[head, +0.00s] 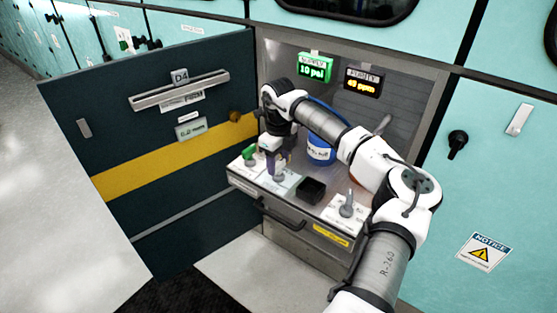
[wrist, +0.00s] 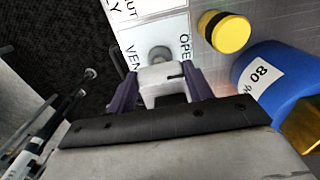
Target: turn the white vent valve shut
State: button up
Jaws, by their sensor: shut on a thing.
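The white vent valve (wrist: 160,74) is in the wrist view, its pale handle between my gripper's two purple fingers. It stands on a white plate (wrist: 155,32) with partly visible lettering, "VEN" and "OPE". My gripper (wrist: 162,88) is shut on the handle, one finger on each side. In the head view my gripper (head: 277,172) points down at the middle plate of the drawer top, and the fingers mostly hide the valve there. The handle's exact angle against the plate's marks is hard to tell.
A green-handled valve (head: 250,153) stands left of my gripper and a grey-handled valve (head: 347,205) stands to the right. A black open box (head: 311,190) and a blue container (head: 320,150) are close by. The dark door (head: 150,150) stands open at left. Displays read 10 psi (head: 313,68) and about 48 ppm (head: 363,82).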

jog(key=m, duration=0.4)
jog(key=shift+m, duration=0.3)
jog(key=m+b, duration=0.1)
jog(key=m, duration=0.8)
jog(key=shift+b, duration=0.3)
jog(key=shift+m+b, duration=0.3)
jog(key=shift+m, duration=1.9)
jog(key=o, duration=1)
